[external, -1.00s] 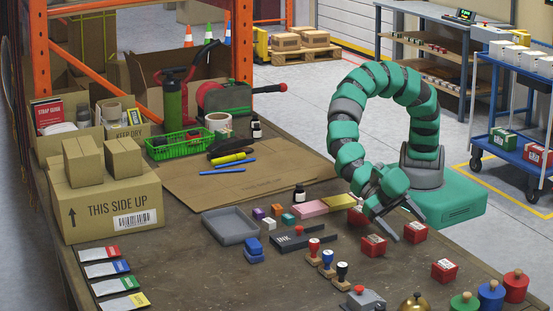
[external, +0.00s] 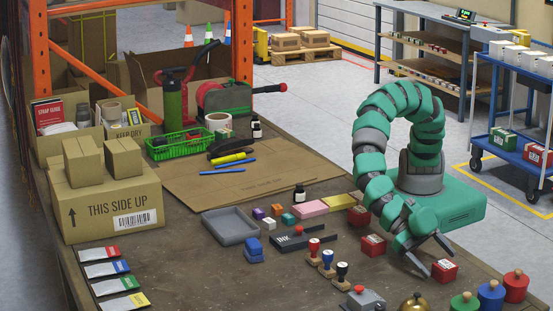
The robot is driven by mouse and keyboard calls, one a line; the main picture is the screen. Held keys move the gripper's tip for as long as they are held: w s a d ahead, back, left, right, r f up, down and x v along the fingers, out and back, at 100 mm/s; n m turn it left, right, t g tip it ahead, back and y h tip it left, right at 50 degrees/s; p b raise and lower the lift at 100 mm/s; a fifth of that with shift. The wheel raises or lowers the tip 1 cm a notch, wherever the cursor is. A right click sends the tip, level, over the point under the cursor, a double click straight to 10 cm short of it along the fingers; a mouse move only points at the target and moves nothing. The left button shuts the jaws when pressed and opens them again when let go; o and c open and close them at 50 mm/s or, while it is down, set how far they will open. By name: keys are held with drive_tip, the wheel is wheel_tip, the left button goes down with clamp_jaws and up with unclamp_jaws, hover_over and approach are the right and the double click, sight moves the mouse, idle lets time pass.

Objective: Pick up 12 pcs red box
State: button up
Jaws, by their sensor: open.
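Several small red boxes with white labels stand at the right side of the table. One red box (external: 445,269) is at the far right, beside my gripper. Another red box (external: 373,245) stands left of my gripper, and a third (external: 358,217) is behind it, partly covered by my arm. My gripper (external: 437,260) is open and low over the table, with its fingers pointing down and right around or just beside the far-right box. I cannot tell whether a finger touches that box. The print on the labels is too small to read.
A brass bell (external: 414,302) and knobbed red, blue and green pieces (external: 491,294) stand at the front edge. A grey tray (external: 231,226) lies further left. A blue cart (external: 507,135) stands beyond the table.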

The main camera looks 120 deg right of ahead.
drive_tip(key=shift+x, duration=1.15)
drive_tip(key=c, duration=1.2)
drive_tip(key=shift+o, duration=0.2)
